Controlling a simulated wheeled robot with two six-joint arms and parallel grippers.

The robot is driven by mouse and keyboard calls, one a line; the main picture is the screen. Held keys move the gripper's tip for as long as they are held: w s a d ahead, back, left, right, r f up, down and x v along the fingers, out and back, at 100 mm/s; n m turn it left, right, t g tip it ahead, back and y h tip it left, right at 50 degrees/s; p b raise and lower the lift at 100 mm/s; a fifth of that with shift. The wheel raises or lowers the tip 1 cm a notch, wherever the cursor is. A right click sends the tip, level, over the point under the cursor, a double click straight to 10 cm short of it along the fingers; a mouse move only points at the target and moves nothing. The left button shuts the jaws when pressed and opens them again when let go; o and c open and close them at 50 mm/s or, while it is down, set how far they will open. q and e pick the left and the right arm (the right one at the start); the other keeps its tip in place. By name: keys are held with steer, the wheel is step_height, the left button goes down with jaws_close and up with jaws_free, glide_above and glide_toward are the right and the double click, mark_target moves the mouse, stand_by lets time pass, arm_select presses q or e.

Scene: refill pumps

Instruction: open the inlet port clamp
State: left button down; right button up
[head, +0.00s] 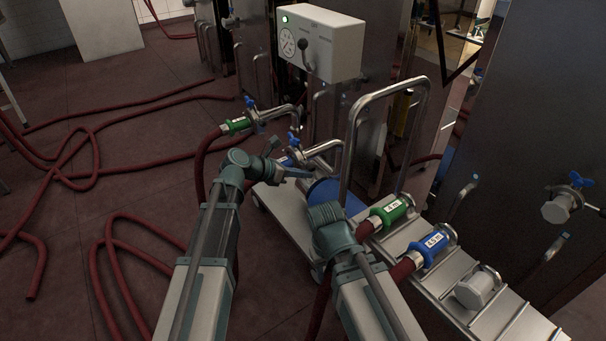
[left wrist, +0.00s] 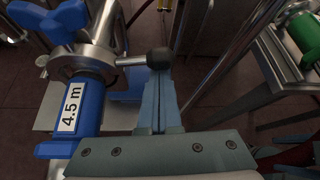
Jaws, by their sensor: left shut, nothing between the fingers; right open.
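The lower pump port (head: 322,151) is a steel pipe with a clamp under a blue wing nut (head: 293,141).
A second port with a green coupling (head: 236,125) and blue wing nut (head: 250,102) stands behind. The rack (head: 425,270) at right holds a green coupling (head: 392,210), a blue coupling (head: 433,243) and a steel cap (head: 478,287). A cart handle (head: 349,135) rises nearby. Red hoses cover the floor at left.

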arm_select(q)
steer(key=shift+w+r+p, duration=0.1)
steer(key=shift+r+p, duration=0.25)
steer(key=shift+r, duration=0.25)
steer(key=shift+w+a+r+n+g+h+p, duration=0.1)
steer(key=shift+w+r+n+g+h+p, duration=0.1)
steer(key=shift+r+n+p, duration=0.15)
steer(key=shift+w+a+r+n+g+h+p, duration=0.1)
steer(key=shift+r+n+g+h+p, duration=0.15)
steer(key=shift+r+p, duration=0.15)
steer(key=w+a+r+n+g+h+p, duration=0.2)
steer(key=w+a+r+p, duration=0.4)
steer(key=w+r+p, duration=0.3)
steer(key=w+a+n+b, duration=0.1)
steer(key=w+a+b, duration=0.2)
steer(key=w+a, duration=0.2)
steer(key=shift+w, duration=0.55)
